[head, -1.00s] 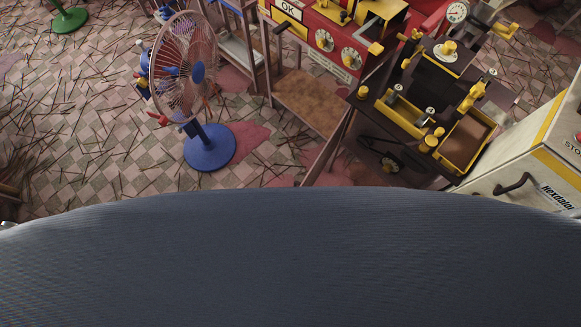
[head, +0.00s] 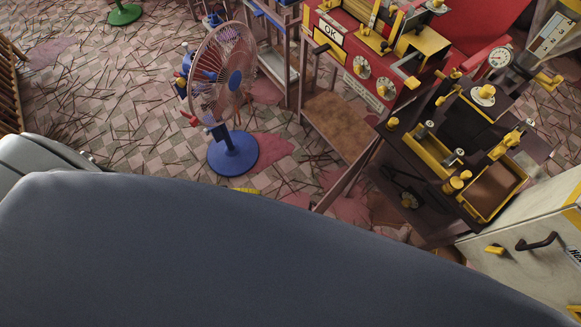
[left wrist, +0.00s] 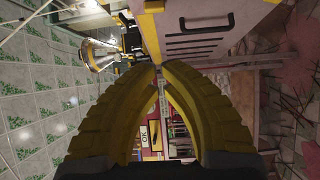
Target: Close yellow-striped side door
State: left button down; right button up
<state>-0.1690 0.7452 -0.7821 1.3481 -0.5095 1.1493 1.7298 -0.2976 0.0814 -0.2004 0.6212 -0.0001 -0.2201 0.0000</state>
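A pale cabinet with a black handle (head: 537,242) and yellow edge markings stands at the right of the head view. A pale slotted panel with a yellow stripe (left wrist: 192,43) shows in the left wrist view, just beyond my fingertips. I cannot tell which part is the side door or whether it stands open. My left gripper (left wrist: 158,68) has ribbed yellow fingers that curve together, tips nearly meeting with nothing between them. A small yellow part of it (head: 245,191) peeks over my body in the head view. My right gripper is not in view.
A blue fan (head: 232,155) stands on the littered checkered floor. A dark machine with yellow trays (head: 430,145) is beside the cabinet, and a red machine marked OK (head: 335,30) is behind it. Floor near the fan is fairly open.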

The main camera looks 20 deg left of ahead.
pick_arm(q)
jog(key=s+d+x, duration=0.1)
jog(key=s+x, duration=0.1)
jog(key=x, duration=1)
jog(key=shift+d, duration=0.4)
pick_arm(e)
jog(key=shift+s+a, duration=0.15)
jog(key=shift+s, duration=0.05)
pick_arm(q)
jog(key=shift+s, duration=0.15)
